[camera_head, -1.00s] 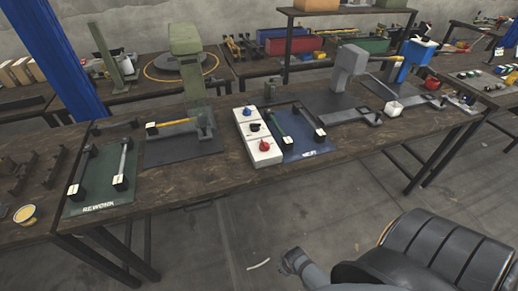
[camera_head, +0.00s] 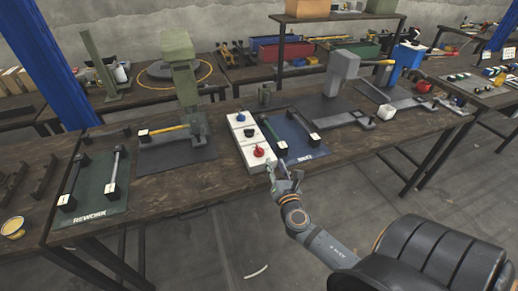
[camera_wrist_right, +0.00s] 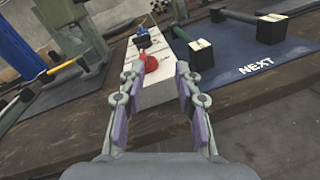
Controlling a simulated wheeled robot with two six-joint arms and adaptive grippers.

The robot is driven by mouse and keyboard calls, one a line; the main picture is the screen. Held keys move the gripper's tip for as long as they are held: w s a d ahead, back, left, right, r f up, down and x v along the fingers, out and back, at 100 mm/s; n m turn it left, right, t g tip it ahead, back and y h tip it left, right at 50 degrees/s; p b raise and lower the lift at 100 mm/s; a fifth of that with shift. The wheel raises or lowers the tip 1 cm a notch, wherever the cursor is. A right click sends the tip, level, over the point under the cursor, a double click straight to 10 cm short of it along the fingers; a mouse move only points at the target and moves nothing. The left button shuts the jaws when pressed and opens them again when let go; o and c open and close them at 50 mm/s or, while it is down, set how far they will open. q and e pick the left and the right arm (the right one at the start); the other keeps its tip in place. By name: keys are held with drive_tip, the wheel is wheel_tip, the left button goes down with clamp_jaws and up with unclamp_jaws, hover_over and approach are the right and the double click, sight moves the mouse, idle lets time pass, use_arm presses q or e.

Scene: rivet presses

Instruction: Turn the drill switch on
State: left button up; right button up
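A white switch panel (camera_head: 245,143) lies on the workbench with a blue knob (camera_head: 240,117), a black knob (camera_head: 249,132) and a red knob (camera_head: 258,152) in a row. Which knob is the drill switch cannot be told. My right gripper (camera_head: 279,170) is at the panel's near end, by the red knob. In the right wrist view my right gripper (camera_wrist_right: 157,78) is open and empty, with the red knob (camera_wrist_right: 150,62) ahead between its fingers, apart from them. The black knob (camera_wrist_right: 142,41) and blue knob (camera_wrist_right: 142,30) stand behind it. My left gripper is not in view.
A blue NEXT mat (camera_head: 297,143) with dark-ended bars lies right of the panel. A green press (camera_head: 180,65) stands left of it, and a grey press (camera_head: 342,75) to the right. A green REWORK mat (camera_head: 94,203) lies at left.

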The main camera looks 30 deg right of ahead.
sight(261, 152)
drive_tip(key=n+y, duration=0.1)
drive_tip(key=n, duration=0.1)
drive_tip(key=w+a+n, duration=0.1)
drive_tip(key=n, duration=0.1)
drive_tip(key=f+n+t+y, duration=0.1)
drive_tip(key=shift+w+a+n+y, duration=0.15)
drive_tip(key=shift+a+n+y, duration=0.15)
drive_tip(key=shift+a+n, duration=0.1)
drive_tip(key=p+x, duration=0.1)
drive_tip(key=x, duration=0.9)
drive_tip(key=shift+w+d+r, duration=0.1)
drive_tip(key=shift+w+d, duration=0.05)
clamp_jaws()
